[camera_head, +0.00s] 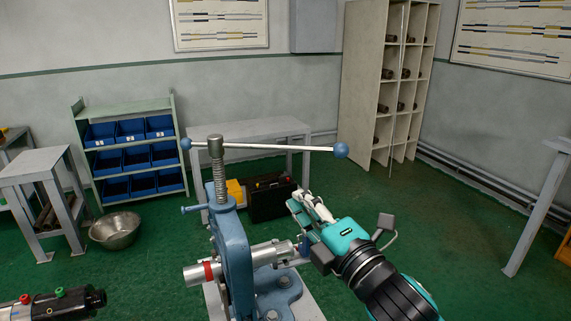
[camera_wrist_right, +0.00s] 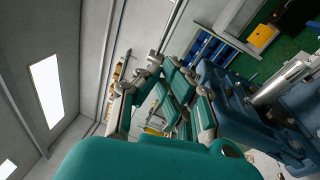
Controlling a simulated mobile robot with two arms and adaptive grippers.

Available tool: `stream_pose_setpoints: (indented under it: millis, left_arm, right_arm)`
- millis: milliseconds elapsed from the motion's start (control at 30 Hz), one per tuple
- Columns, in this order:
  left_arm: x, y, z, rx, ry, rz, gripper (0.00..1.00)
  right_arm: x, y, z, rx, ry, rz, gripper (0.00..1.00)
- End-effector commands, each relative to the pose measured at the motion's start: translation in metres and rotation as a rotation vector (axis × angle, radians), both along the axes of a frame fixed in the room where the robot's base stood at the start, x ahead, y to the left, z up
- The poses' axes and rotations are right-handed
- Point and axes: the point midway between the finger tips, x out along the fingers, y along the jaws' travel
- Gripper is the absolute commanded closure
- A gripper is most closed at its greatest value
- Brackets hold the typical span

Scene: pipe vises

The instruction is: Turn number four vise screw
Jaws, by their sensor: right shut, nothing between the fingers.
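One blue pipe vise (camera_head: 235,255) stands in front of me. No number shows on it. Its threaded upright screw (camera_head: 220,178) carries a long level handle bar (camera_head: 270,148) with a blue ball at each end. A grey metal pipe (camera_head: 268,252) with a red band lies through the vise. My right gripper (camera_head: 298,203) is shut and empty, to the right of the vise frame, below the bar and above the pipe's right end. In the right wrist view the gripper (camera_wrist_right: 160,68) also shows shut, with the vise (camera_wrist_right: 228,92) to its right. My left gripper is not in view.
A grey bench (camera_head: 250,130) stands behind the vise, with a black case (camera_head: 270,200) below it. A rack of blue bins (camera_head: 130,158) and a metal bowl (camera_head: 115,232) are at left. A tall pipe shelf (camera_head: 365,80) stands at back right. Green floor is open at right.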

Motion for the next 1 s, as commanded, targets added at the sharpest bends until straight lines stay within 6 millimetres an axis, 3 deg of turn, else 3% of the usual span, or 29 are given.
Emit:
stream_pose_setpoints:
  millis: [400,533,733,1000]
  left_arm:
    - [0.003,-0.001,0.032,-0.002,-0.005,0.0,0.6]
    - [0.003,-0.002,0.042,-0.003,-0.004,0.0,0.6]
    - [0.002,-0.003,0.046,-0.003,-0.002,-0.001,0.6]
    - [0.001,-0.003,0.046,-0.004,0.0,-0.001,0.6]
  right_arm:
    - [0.075,0.044,0.017,0.003,0.002,0.001,1.0]
    - [0.094,0.035,0.02,0.001,0.003,-0.003,1.0]
    - [0.108,0.031,0.021,0.001,0.002,-0.001,1.0]
    - [0.11,0.031,0.02,0.003,0.001,0.0,1.0]
